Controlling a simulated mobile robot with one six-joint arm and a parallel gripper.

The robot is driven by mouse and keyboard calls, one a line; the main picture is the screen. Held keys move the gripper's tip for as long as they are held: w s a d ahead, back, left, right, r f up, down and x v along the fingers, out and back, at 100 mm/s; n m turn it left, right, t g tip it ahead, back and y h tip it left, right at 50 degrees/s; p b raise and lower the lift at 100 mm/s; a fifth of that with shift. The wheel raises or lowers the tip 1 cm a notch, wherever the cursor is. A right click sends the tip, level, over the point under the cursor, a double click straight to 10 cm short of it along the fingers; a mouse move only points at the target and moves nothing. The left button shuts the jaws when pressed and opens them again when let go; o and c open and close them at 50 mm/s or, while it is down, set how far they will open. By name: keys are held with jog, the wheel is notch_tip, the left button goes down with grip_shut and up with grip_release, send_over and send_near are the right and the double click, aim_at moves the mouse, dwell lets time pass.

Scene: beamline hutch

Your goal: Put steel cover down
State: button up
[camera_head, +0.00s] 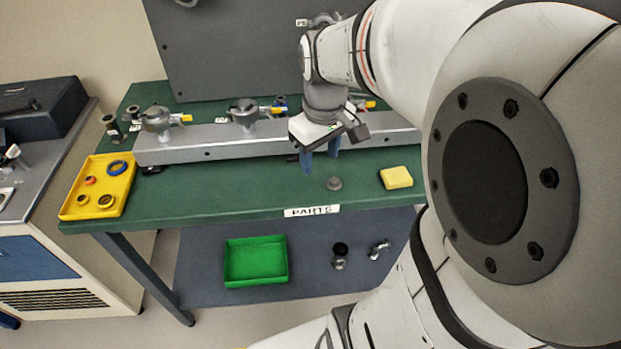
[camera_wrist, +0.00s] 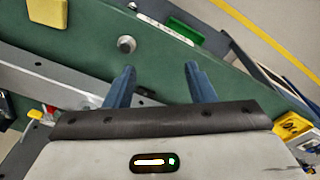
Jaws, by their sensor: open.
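The steel cover (camera_head: 334,184) is a small grey round piece on the green bench top, close to the front edge and left of a yellow sponge. It also shows in the wrist view (camera_wrist: 127,44), lying flat on the green surface beyond the fingertips. My gripper (camera_head: 320,160) is above the bench, behind and slightly left of the cover, with blue fingers pointing down. In the wrist view the two fingers (camera_wrist: 158,70) stand apart with nothing between them. The cover is apart from both fingers.
A grey rail (camera_head: 220,141) with valve-like fittings runs along the bench behind the cover. A yellow tray (camera_head: 74,206) with rings and small parts sits at the left end. The yellow sponge (camera_head: 396,177) lies to the right. A green bin (camera_head: 256,280) stands on the lower shelf.

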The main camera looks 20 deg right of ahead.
jog(key=s+a+f+m+t, duration=0.1)
jog(key=s+a+m, duration=0.2)
jog(key=s+a, duration=0.3)
jog(key=shift+s+t, duration=0.3)
jog(key=shift+s, duration=0.5)
